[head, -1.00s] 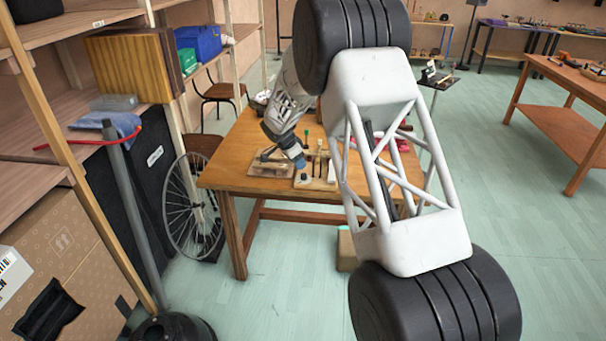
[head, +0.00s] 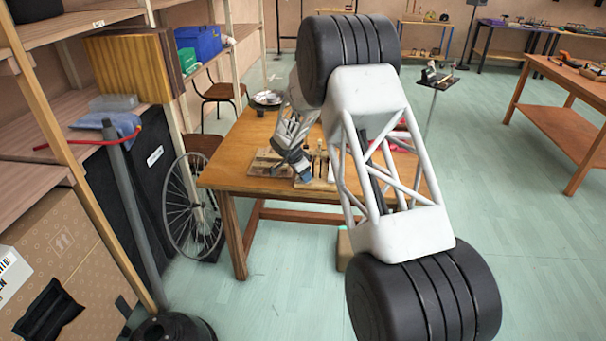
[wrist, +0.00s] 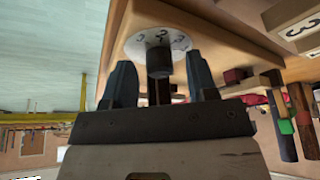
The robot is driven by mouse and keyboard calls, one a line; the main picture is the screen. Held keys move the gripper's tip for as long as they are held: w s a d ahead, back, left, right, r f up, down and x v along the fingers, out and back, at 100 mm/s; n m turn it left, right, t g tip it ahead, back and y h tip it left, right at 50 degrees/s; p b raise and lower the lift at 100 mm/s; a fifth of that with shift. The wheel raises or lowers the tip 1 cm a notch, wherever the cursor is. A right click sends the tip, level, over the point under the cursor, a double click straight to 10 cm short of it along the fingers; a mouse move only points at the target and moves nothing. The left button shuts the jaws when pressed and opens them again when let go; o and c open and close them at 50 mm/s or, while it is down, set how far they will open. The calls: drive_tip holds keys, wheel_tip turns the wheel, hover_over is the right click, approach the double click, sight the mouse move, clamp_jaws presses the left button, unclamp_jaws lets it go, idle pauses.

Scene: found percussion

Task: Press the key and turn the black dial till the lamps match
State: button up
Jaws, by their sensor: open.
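My gripper (wrist: 160,66) is open, with one dark finger on each side of the knob. I cannot tell whether either finger touches it. In the head view my gripper (head: 305,175) is low over the wooden boards on the table, and it hides the dial there. I cannot make out the key or the lamps with certainty.
The wooden table (head: 227,178) carries small boards and parts. A shelf (head: 45,185) and a spoked wheel (head: 192,205) stand left.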

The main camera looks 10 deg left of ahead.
drive_tip(key=c, duration=0.9)
drive_tip(key=shift+n+t+y, duration=0.5)
drive_tip(key=shift+n+y, duration=0.1)
drive_tip(key=shift+n, duration=1.6)
drive_tip(key=o, duration=0.9)
drive_tip(key=shift+s+r, duration=0.1)
drive_tip(key=shift+r, duration=0.05)
